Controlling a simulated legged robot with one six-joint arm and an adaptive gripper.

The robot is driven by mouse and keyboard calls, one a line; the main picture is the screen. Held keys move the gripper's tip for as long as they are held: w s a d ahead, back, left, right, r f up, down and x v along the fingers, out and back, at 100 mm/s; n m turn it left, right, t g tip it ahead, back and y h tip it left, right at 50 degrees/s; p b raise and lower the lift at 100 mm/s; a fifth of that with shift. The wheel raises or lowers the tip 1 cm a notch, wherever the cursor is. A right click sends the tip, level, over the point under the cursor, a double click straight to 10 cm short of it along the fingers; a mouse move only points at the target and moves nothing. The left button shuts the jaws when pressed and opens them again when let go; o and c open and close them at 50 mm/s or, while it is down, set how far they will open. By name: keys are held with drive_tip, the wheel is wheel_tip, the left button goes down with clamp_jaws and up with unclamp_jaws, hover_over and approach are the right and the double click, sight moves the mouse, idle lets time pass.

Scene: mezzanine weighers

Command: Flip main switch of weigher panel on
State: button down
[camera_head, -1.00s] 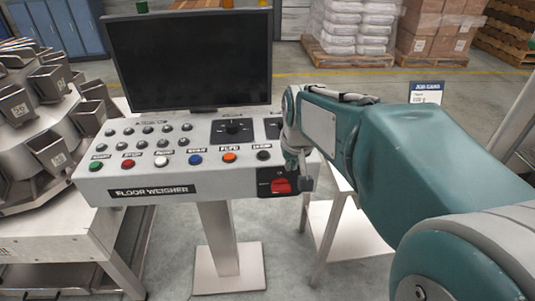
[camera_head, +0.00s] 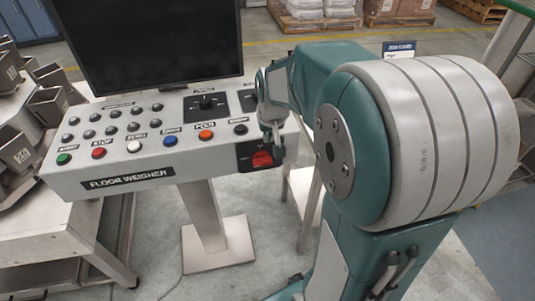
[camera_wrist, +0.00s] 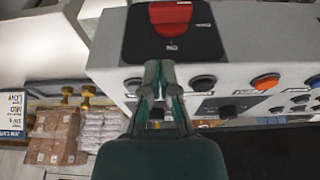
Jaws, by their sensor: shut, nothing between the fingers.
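The weigher panel (camera_head: 120,180) is a light grey sloped console labelled FLOOR WEIGHER. Its main switch is a red knob (camera_head: 262,160) on a black plate at the right end of the front face. The red knob (camera_wrist: 171,18) also shows at the top of the wrist view. My gripper (camera_wrist: 158,66) is shut and empty, with its tips overlapping the black plate's edge, short of the red knob in the picture. In the head view my gripper (camera_head: 275,143) is just above and right of the knob. I cannot tell whether it touches the panel.
A dark monitor (camera_head: 150,40) stands behind the panel. Several coloured buttons, including a red one (camera_head: 98,153), line the panel top. Steel weigher buckets (camera_head: 50,105) stand at left. Pallets with sacks and boxes are at the back.

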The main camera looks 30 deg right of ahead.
sight(267, 159)
drive_tip(key=x, duration=0.5)
drive_tip(key=s+x, duration=0.1)
drive_tip(key=x, duration=0.2)
drive_tip(key=shift+w+a+f, duration=0.1)
drive_tip(key=shift+f, duration=0.3)
